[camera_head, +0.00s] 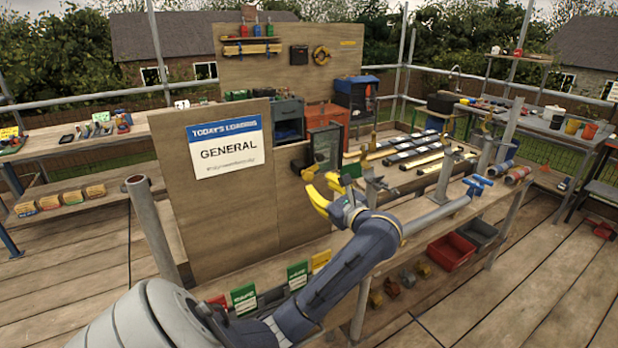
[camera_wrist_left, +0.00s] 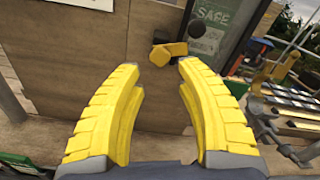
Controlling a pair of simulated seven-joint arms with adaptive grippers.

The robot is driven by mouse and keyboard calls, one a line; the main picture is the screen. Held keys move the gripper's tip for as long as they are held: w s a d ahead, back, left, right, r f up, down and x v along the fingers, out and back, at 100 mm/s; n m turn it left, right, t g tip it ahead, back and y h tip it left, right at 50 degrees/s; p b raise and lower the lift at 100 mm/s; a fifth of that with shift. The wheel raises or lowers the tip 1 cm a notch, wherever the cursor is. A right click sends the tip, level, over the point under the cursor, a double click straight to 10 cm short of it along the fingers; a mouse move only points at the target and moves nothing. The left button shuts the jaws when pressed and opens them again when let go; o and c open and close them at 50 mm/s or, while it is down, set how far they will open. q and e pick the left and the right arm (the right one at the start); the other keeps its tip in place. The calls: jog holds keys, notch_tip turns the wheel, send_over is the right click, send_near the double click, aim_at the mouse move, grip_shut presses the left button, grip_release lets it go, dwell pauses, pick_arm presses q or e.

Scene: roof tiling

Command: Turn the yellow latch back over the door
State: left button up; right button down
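The yellow latch (camera_head: 309,173) sits on the wooden board at the near edge of the dark-framed door (camera_head: 326,147). The door's panel (camera_wrist_left: 212,22) there carries a "SAFE" label. A round black knob (camera_wrist_left: 197,28) shows just above the latch. My left gripper (camera_head: 320,186) is open with yellow fingers, in front of the latch. In the wrist view its fingertips (camera_wrist_left: 158,68) stand either side of the latch, with nothing held between them. My right gripper is not in view.
A wooden board with a "GENERAL" sign (camera_head: 228,150) stands left of the door. Metal clamps and posts (camera_head: 375,188) and a blue-handled bar (camera_head: 478,186) stand to the right of my gripper. Green cards (camera_head: 297,275) stand on the shelf below.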

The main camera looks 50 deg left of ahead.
aim_at(310, 177)
pick_arm(q)
jog(key=shift+w+a, duration=0.2)
jog(key=shift+a, duration=0.95)
jog(key=shift+w+a, duration=0.25)
jog(key=shift+a, duration=0.95)
jog(key=shift+w+a, duration=0.2)
jog(key=shift+a, duration=0.95)
jog(key=shift+c, duration=0.3)
grip_shut()
